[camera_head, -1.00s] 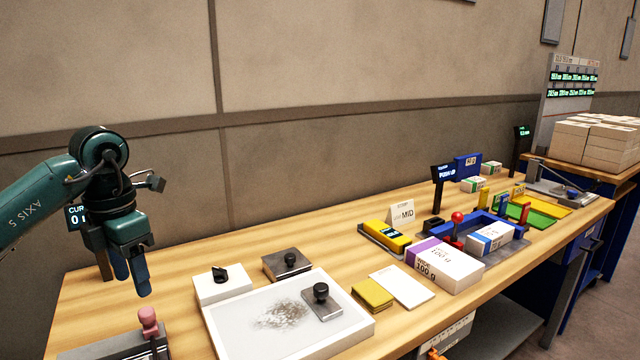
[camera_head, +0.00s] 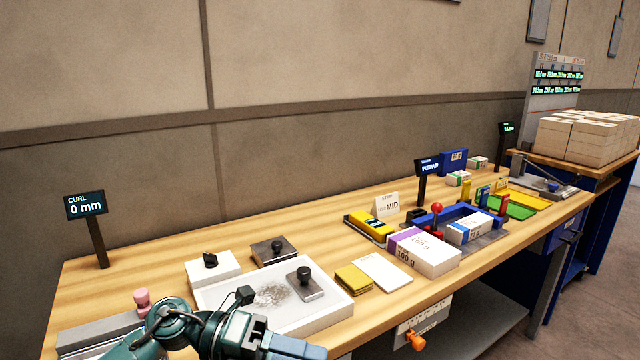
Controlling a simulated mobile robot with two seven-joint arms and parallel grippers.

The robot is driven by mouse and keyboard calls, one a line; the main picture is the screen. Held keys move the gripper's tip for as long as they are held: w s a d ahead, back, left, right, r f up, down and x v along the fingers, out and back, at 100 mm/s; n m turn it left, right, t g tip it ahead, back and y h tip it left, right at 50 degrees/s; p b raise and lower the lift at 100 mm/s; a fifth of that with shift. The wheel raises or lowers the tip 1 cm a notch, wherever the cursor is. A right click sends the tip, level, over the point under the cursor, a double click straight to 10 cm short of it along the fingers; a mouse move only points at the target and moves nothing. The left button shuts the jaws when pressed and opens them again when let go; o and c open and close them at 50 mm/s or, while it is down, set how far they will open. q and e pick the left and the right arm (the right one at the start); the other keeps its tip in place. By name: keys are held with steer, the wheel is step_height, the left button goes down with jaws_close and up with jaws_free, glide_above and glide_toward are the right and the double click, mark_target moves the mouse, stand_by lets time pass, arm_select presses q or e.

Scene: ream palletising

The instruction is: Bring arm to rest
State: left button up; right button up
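My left arm comes in low at the bottom left, and its dark green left gripper (camera_head: 292,346) points right in front of the bench's front edge, below the white tray. Its blue fingers are partly cut off by the bottom edge of the picture, and no gap between them can be made out. Nothing is seen held in it. My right gripper is not in view.
The wooden bench (camera_head: 130,278) carries a white tray (camera_head: 204,299), a CURL display (camera_head: 86,205), a yellow device (camera_head: 369,226), a purple-banded ream (camera_head: 424,252) and a blue fixture (camera_head: 430,217). Stacked reams (camera_head: 583,138) stand far right.

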arm_select(q)
steer(key=a+f+n+t+y, duration=0.5)
steer(key=n+t, duration=0.5)
steer(key=n, duration=0.5)
steer(key=a+f+n+t+y, duration=0.2)
steer(key=f+n+t, duration=0.6)
steer(key=n, duration=0.8)
steer(key=s+a+f+n+g+y, duration=0.2)
steer(key=s+f+n, duration=0.1)
steer(key=s+f, duration=0.3)
steer(key=s+a+f+n+g+y, duration=0.2)
steer(key=s+a+f+n+y, duration=0.1)
steer(key=f, duration=0.4)
steer(key=s+n, duration=0.1)
steer(key=s, duration=0.1)
steer(key=shift+s+f+n+g+y, duration=0.15)
steer(key=shift+s+n+g+y, duration=0.15)
steer(key=shift+s+g, duration=0.1)
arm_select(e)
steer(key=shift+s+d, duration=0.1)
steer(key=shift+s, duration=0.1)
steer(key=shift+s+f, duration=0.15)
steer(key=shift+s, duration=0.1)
